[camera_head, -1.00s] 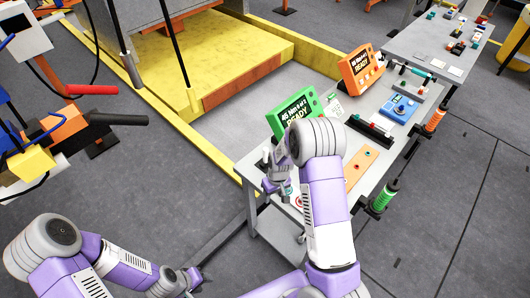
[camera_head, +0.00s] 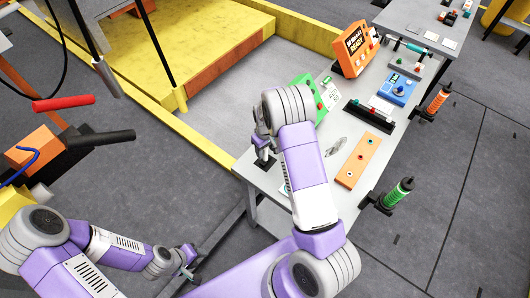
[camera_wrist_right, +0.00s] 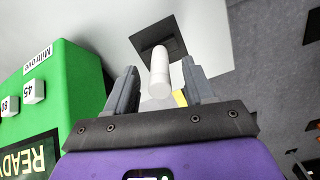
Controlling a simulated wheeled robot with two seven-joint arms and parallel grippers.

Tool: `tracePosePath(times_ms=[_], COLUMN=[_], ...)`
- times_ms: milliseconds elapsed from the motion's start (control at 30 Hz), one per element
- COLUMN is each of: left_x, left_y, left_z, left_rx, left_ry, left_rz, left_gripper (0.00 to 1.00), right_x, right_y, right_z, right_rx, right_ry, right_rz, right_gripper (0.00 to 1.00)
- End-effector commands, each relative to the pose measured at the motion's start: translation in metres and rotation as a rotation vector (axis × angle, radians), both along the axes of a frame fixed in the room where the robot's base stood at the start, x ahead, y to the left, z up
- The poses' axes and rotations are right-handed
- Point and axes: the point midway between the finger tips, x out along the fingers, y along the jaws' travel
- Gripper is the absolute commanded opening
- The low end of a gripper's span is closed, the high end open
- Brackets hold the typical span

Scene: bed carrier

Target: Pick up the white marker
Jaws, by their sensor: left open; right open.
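The white marker (camera_wrist_right: 159,72) stands on a square black base (camera_wrist_right: 158,38) in the right wrist view. My right gripper (camera_wrist_right: 160,88) is open, with one finger on each side of the marker and its body visible between them. I cannot tell whether either finger touches it. In the head view my right gripper (camera_head: 264,143) is over the near left corner of the grey table (camera_head: 268,185), and the marker is hidden or too small to make out. My left gripper (camera_head: 187,262) is low at the left, open and away from the table.
A green console (camera_wrist_right: 50,95) stands close to the left of my right gripper. An orange console (camera_head: 357,48), a blue device (camera_head: 398,90) and an orange board (camera_head: 358,160) also stand on the table. A yellow-edged platform (camera_head: 190,60) lies beyond.

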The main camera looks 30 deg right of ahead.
Motion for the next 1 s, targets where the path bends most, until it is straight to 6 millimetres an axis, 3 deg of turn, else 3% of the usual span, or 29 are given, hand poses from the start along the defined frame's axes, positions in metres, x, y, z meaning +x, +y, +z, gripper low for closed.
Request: tracePosePath(times_ms=[200,467,800,1000], left_x=[0.0,0.0,0.0,0.0], left_y=[0.0,0.0,0.0,0.0], left_z=[0.003,0.003,0.003,0.003], left_rx=[0.0,0.0,0.0,0.0], left_ry=[-0.001,-0.001,-0.001,-0.001], left_rz=[0.0,0.0,0.0,0.0], left_gripper=[0.43,0.43,0.43,0.43], right_x=[-0.001,-0.001,-0.001,0.0], right_y=[0.0,0.0,0.0,0.0], right_z=[-0.025,-0.027,-0.026,-0.026], right_rx=[0.0,0.0,0.001,0.001], right_ry=[0.001,-0.001,-0.001,-0.001], right_rz=[0.0,-0.001,-0.001,-0.001], right_gripper=[0.53,0.52,0.0,0.0])
